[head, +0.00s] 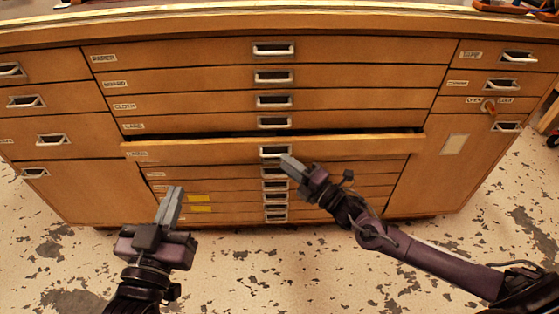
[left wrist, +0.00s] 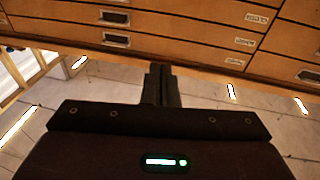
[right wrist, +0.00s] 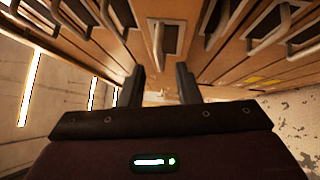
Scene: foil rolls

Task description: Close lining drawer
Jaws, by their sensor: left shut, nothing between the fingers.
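The lining drawer (head: 205,151) is the wide wooden drawer in the middle of the cabinet. It stands out a little, with a dark gap along its top edge. Its metal handle (head: 268,152) is at the centre of its front. My right gripper (head: 288,163) is at the lower right of this handle, its fingers apart with nothing visible between them in the right wrist view (right wrist: 160,85). Whether it touches the drawer front, I cannot tell. My left gripper (head: 173,203) is shut and empty, in front of the lower drawers at the left.
The wooden cabinet (head: 430,185) has several other wide drawers above and below, flush with its front. Narrow drawers (head: 40,101) are at the left and others at the right. The speckled floor (head: 300,265) in front is clear.

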